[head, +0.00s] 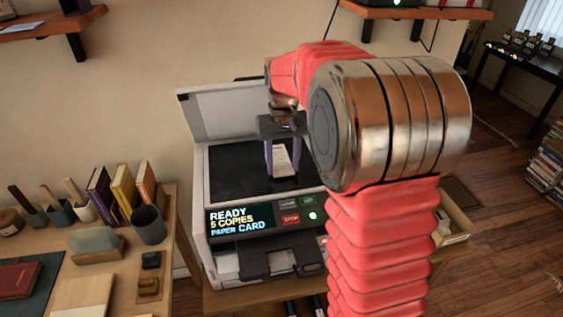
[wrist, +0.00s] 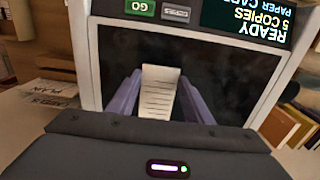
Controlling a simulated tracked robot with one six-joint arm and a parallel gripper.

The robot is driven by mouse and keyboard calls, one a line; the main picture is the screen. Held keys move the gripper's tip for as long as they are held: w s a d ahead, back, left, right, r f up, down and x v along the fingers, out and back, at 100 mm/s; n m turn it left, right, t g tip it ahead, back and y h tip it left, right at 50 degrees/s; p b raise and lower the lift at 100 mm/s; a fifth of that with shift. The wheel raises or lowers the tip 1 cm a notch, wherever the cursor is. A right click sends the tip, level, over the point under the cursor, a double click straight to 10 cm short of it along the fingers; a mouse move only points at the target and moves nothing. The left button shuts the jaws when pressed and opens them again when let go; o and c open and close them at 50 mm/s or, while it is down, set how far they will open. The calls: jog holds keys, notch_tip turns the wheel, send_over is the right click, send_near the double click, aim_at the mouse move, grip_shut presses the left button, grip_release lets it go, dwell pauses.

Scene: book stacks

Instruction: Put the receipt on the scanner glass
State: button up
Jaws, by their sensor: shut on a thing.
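The receipt (head: 282,158) is a narrow white slip with printed lines. It also shows in the wrist view (wrist: 158,92), between the two purple fingers. My gripper (head: 283,172) is shut on the receipt and stands over the dark scanner glass (head: 236,170). In the wrist view my gripper (wrist: 158,100) has the scanner glass (wrist: 235,75) behind and around it. The scanner lid (head: 218,117) is raised. I cannot tell whether the receipt touches the glass; its lower end seems to lie over it.
The scanner's front panel (head: 240,219) reads "READY 5 COPIES PAPER CARD". A desk at left holds a dark cup (head: 148,225), several upright books (head: 123,188) and a red book (head: 18,280). Wall shelves (head: 50,25) hang above. An open box (head: 453,226) stands at right.

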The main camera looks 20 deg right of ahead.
jog(key=shift+f, duration=0.5)
dwell(0.3)
jog(key=o, duration=1.2)
notch_tip(320, 180, up, 14)
jog(key=shift+f, duration=0.15)
